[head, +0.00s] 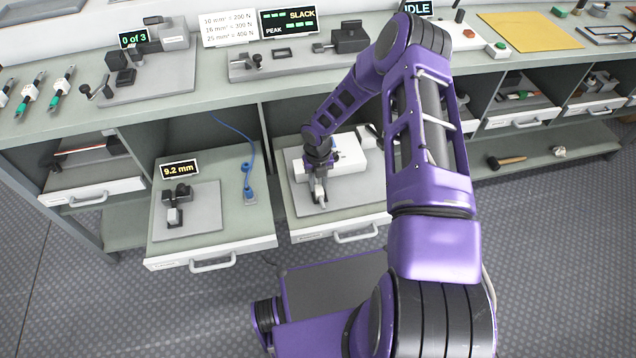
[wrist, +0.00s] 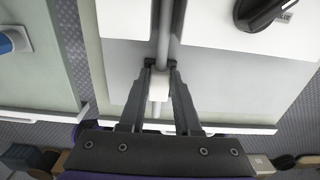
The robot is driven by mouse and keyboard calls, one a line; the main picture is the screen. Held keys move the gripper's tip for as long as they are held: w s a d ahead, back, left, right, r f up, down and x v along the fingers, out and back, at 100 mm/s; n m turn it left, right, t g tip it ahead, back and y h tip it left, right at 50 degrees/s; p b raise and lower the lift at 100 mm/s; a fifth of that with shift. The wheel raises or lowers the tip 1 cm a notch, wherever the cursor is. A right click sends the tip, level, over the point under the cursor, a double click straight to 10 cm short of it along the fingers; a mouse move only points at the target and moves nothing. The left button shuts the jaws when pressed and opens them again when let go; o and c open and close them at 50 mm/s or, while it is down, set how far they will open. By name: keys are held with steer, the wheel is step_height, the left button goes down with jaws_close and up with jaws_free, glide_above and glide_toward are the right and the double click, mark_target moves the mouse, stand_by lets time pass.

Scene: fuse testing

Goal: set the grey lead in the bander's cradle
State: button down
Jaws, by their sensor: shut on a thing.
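The bander, a white boxy device (head: 347,153), stands on a grey base plate in the pulled-out middle drawer. It also shows in the wrist view (wrist: 230,30) with a black lever at upper right. My gripper (head: 319,196) is at its front left, low over the plate. In the wrist view my gripper (wrist: 158,84) is shut on a white block-like piece of the grey lead. The grey lead (wrist: 163,45) runs straight up the picture between two white parts of the bander. I cannot tell whether it rests in the cradle or hangs just above it.
The left drawer (head: 160,252) holds a 9.2 mm gauge (head: 176,198) and a blue lead (head: 248,180). The bench above carries a puller (head: 300,58) and several green-ended fuses at left. My arm hides part of the drawer's right side.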

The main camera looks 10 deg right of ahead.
mark_target(318, 185)
steer(key=c, duration=0.5)
jaws_free()
steer(key=shift+c, duration=0.2)
step_height(318, 185, up, 17)
steer(key=p, duration=0.2)
steer(key=shift+r, duration=0.2)
